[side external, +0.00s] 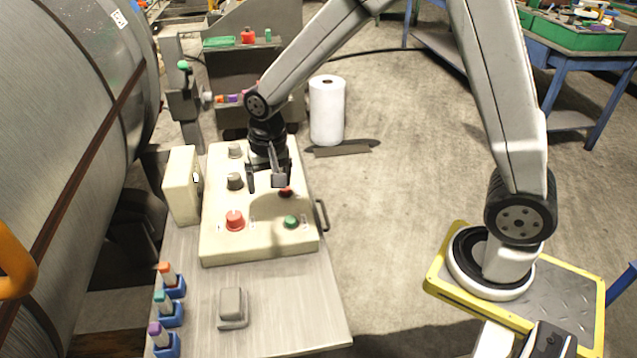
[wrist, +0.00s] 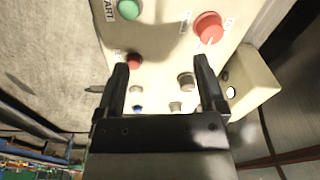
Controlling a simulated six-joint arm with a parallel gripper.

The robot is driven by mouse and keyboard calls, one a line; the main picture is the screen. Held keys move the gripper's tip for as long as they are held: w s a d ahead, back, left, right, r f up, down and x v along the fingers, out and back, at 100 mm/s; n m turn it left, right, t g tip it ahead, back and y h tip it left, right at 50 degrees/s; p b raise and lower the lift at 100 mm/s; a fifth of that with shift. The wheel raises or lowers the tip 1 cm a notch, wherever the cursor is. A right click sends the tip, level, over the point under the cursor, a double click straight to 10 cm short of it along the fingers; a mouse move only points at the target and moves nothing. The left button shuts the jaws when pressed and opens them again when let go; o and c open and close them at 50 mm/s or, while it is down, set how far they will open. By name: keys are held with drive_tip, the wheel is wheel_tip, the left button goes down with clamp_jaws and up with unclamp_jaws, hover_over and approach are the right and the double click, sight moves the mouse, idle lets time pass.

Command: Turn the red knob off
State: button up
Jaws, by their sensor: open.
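The red knob (side external: 235,221) sits at the front left of a cream control panel (side external: 262,246). It is round with a white pointer mark and has small labels beside it, too small to read. It also shows in the wrist view (wrist: 208,27) at upper right, beyond the fingertips. My gripper (side external: 265,183) is open and empty, pointing down over the middle of the panel. It is behind and to the right of the red knob, apart from it. In the wrist view, my gripper (wrist: 161,65) has both fingers spread, with bare panel between the tips.
A small red button (side external: 286,191) is close by my right finger. A green button (side external: 291,222) is at the panel's front right. Grey knobs (side external: 235,181) line its left side. A cream box (side external: 182,185) stands left of the panel. Several colour-capped bottles (side external: 170,280) stand front left.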

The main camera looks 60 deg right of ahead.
sight(234, 214)
drive_tip(key=w+a+m, duration=0.1)
drive_tip(key=w, duration=0.1)
drive_tip(key=w+a+f+m+g, duration=0.1)
drive_tip(key=w+a+m, duration=0.1)
drive_tip(key=w, duration=0.1)
drive_tip(key=w+a+f+m, duration=0.1)
drive_tip(key=w+m, duration=0.1)
drive_tip(key=shift+w+a, duration=0.3)
drive_tip(key=shift+a, duration=0.1)
drive_tip(key=shift+f, duration=0.1)
drive_tip(key=shift+s+d+f, duration=0.1)
drive_tip(key=shift+s+f, duration=0.05)
drive_tip(key=shift+f, duration=3.65)
clamp_jaws()
